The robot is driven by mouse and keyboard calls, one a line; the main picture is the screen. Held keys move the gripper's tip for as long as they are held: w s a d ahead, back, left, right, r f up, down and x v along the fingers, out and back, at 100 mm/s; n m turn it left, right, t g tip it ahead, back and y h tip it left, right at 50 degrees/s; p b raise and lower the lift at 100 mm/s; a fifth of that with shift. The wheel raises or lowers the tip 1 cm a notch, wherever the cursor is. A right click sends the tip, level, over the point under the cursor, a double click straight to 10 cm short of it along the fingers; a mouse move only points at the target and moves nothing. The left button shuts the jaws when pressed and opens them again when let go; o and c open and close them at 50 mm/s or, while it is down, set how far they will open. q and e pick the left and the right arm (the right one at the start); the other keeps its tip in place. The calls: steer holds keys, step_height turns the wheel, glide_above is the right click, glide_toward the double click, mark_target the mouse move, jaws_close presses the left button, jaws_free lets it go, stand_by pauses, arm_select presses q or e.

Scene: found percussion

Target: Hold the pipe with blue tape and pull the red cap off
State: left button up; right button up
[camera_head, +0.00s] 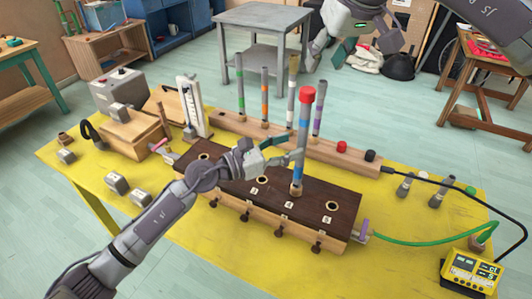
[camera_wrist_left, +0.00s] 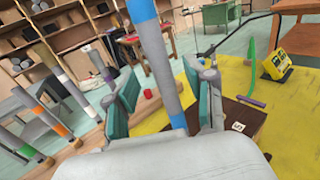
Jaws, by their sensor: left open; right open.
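The pipe with blue tape (camera_head: 303,130) stands upright in a hole of the dark-topped block (camera_head: 237,183). The red cap (camera_head: 307,94) sits on its top end. My left gripper (camera_head: 286,151) is open at the pipe's middle, below the cap. In the left wrist view the pipe (camera_wrist_left: 160,60) passes between the spread teal fingers of the left gripper (camera_wrist_left: 163,100). Whether a finger touches it I cannot tell. The cap is outside that view. My right gripper (camera_head: 326,58) is open and empty, up and behind the pipe, apart from it.
Several taped pipes stand in a wooden rack (camera_head: 350,160) behind, with loose red and black caps on it. Wooden and metal boxes fill the left of the yellow table (camera_head: 400,228).

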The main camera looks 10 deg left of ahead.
mark_target(302, 141)
arm_select(q)
steer(key=shift+x, duration=2.3)
jaws_close()
